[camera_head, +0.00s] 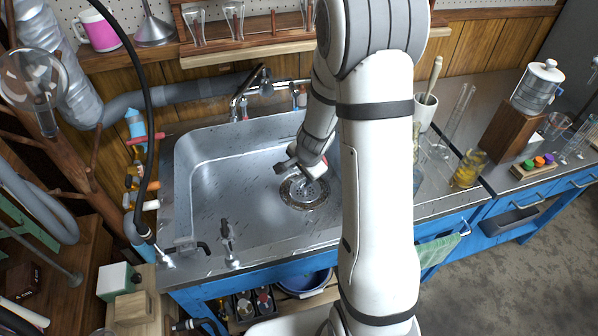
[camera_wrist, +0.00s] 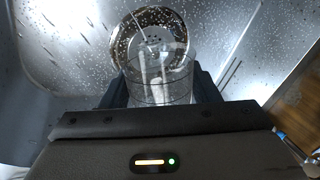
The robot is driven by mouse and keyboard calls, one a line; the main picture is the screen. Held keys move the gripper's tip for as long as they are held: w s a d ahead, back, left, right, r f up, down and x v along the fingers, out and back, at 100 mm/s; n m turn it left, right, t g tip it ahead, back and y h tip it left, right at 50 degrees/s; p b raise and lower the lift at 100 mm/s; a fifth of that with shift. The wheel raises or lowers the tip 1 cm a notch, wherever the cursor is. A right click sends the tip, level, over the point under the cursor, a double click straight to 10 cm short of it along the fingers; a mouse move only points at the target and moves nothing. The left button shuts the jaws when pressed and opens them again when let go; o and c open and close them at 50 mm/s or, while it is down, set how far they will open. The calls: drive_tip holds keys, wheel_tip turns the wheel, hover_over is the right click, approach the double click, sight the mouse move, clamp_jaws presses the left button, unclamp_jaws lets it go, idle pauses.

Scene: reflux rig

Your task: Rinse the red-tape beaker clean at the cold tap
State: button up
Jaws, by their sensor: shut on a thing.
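A clear glass beaker (camera_wrist: 160,88) is between the two dark fingers of my gripper (camera_wrist: 161,92) in the wrist view. My gripper is shut on it, above the sink drain (camera_wrist: 150,42). Pale streaks show through the glass; I cannot tell whether they are water or glare. No red tape is visible on it. In the head view my gripper (camera_head: 298,170) is low inside the steel sink (camera_head: 225,205), by the drain (camera_head: 303,193), and the beaker is hard to make out. The tap (camera_head: 240,100) stands at the sink's back edge; which handle is cold is unclear.
A small fitting (camera_head: 228,245) stands on the sink's front rim. A black hose (camera_head: 148,100) hangs at the left. Right of the sink stand a beaker with yellow contents (camera_head: 467,170) and a wooden block (camera_head: 508,130). The sink's left half is free.

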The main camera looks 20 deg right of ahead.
drive_tip(key=shift+a+r+p, duration=0.1)
drive_tip(key=shift+r+p, duration=0.05)
drive_tip(key=shift+p, duration=0.45)
drive_tip(key=shift+s+a+t+h+p, duration=0.15)
drive_tip(key=shift+t+h+p, duration=0.15)
drive_tip(key=shift+h+p, duration=0.55)
drive_tip(key=shift+d+f+y+b, duration=0.25)
drive_tip(key=shift+f+y+b, duration=0.1)
drive_tip(key=shift+b, duration=0.4)
drive_tip(key=shift+y+b, duration=0.3)
drive_tip(key=shift+b, duration=0.2)
drive_tip(key=shift+w+d+g+y+b, duration=0.2)
drive_tip(key=shift+g+y+b, duration=0.3)
drive_tip(key=shift+b, duration=0.5)
